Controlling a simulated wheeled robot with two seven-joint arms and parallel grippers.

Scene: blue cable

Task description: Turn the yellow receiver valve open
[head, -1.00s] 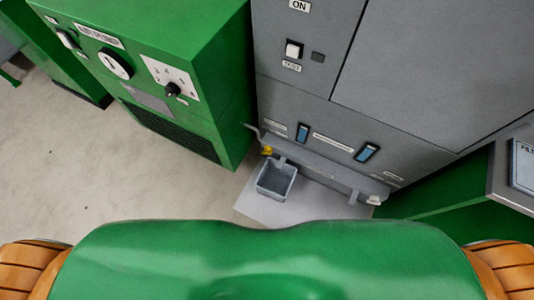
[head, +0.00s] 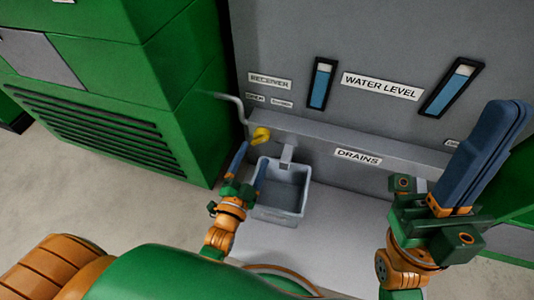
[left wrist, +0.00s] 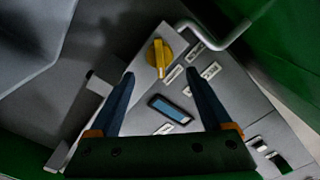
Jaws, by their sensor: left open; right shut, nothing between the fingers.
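The yellow receiver valve (head: 261,135) is a small knob at the left end of the grey drain ledge, below the RECEIVER label (head: 270,81). My left gripper (head: 249,163) is open just below and in front of it, with nothing between its blue fingers. In the left wrist view the yellow knob (left wrist: 158,57) shows beyond the open fingertips (left wrist: 159,76), between them in the picture; they look apart from it. My right gripper (head: 508,108) is shut and empty at the right, raised in front of the grey panel.
A grey bin (head: 284,205) stands under the ledge (head: 320,141), close to my left gripper. A bent grey pipe (head: 236,104) is left of the valve. A green cabinet (head: 110,90) stands at the left. The floor (head: 90,215) at lower left is clear.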

